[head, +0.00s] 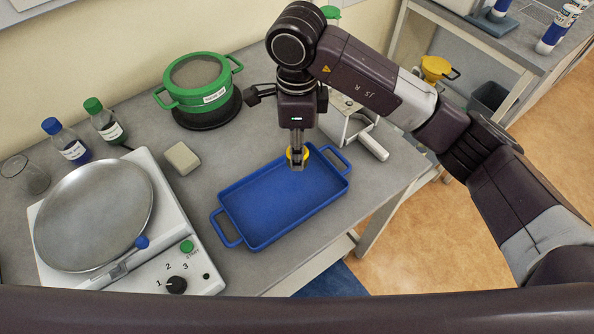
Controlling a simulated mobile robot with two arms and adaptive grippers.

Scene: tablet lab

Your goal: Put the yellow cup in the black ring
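A small yellow cup (307,154) shows at the back edge of the blue tray (229,232), partly hidden by my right gripper. My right gripper (297,163) comes in from the right and points straight down, with its fingertips at the cup. The fingers overlap the cup in this view, so I cannot tell whether they are shut on it. I also cannot tell whether the cup rests in the tray or hangs above it. No black ring is clearly seen; a black part (260,94) shows beside my gripper, half hidden. My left gripper is not in view.
A green pot (200,98) stands on a black disc (232,112) at the back. Two capped bottles (70,150), a beaker (30,178), a grey block (183,157) and a scale (190,272) are on the left. A yellow funnel-like thing (434,67) stands at the back right.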

